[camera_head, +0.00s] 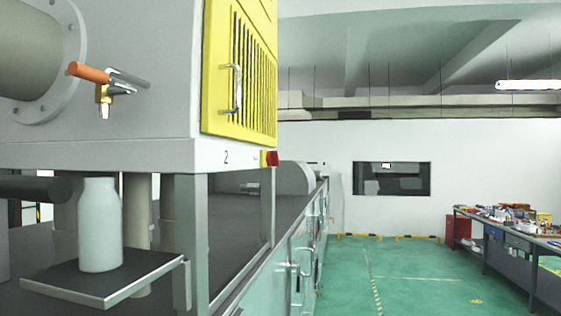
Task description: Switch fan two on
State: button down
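A white machine housing (170,150) marked with the number 2 fills the upper left. It has a yellow louvred door (222,75) with a metal handle (236,90). A small red switch (271,158) on a yellow base sits at the housing's lower right corner, beside a tiny label too small to read. I cannot tell the switch's position. My gripper is not in view.
A brass tap with an orange handle (88,73) sticks out of the housing. Below it a white bottle (100,225) stands on a small shelf plate (105,288). A cluttered workbench (505,250) stands at right. The green floor (400,275) between is clear.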

aim_at(272, 157)
jog(key=i+l, duration=0.15)
jog(key=i, duration=0.4)
jog(key=i+l+u, duration=0.1)
jog(key=i, duration=0.4)
jog(key=i+l, duration=0.3)
jog(key=i, duration=0.25)
jog(key=i+l, duration=0.3)
jog(key=l, duration=0.15)
jog(key=i+l+u, duration=0.1)
jog(key=i+l, duration=0.25)
jog(key=l, duration=0.1)
